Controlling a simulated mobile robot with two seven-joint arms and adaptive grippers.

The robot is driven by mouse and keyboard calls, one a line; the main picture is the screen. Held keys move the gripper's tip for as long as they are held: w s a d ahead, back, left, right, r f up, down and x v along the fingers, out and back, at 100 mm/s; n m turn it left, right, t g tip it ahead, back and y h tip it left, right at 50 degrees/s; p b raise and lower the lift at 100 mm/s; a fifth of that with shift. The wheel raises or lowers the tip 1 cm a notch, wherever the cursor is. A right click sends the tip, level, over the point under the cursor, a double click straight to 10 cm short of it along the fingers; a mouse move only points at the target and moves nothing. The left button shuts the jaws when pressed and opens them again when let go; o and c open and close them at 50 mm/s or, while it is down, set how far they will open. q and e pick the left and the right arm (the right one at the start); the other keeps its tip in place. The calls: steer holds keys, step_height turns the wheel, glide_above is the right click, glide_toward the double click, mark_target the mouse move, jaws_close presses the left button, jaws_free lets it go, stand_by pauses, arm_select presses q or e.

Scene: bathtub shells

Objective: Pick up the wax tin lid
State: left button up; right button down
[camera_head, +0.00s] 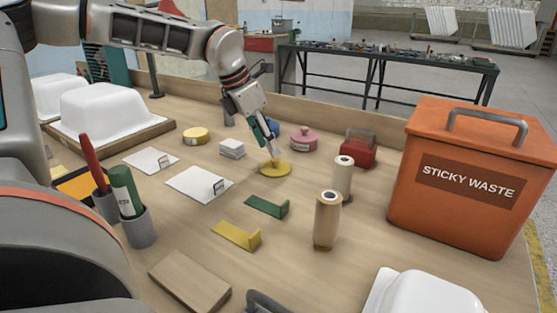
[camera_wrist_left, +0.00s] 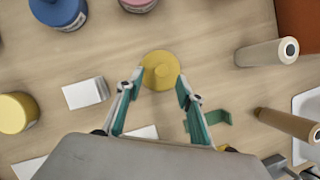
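The wax tin lid looks to be the flat yellow disc with a raised knob (camera_head: 275,170), lying on the wooden bench. In the left wrist view the lid (camera_wrist_left: 160,66) lies at the fingertips. My left gripper (camera_head: 271,151) reaches down over the lid. In the left wrist view its green fingers (camera_wrist_left: 158,82) are spread on either side of the lid's near part, with nothing held. I cannot tell how far the tips are above the bench. A round yellow tin (camera_head: 196,136) stands to the left. My right gripper is not in view.
A pink pot (camera_head: 304,139) and a blue pot (camera_wrist_left: 58,12) stand behind the lid. An orange waste bin (camera_head: 470,215) stands at right.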

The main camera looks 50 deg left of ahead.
mark_target(273, 160)
arm_select(q)
steer(key=x, duration=0.1)
steer(key=b+x, duration=0.1)
steer(key=x, duration=0.3)
steer(key=shift+s+d, duration=0.1)
steer(key=shift+s, duration=0.2)
steer(key=shift+w+f+b, duration=0.15)
steer(key=shift+f+b, duration=0.05)
steer(key=shift+b, duration=0.15)
steer(key=shift+r, duration=0.2)
jaws_close()
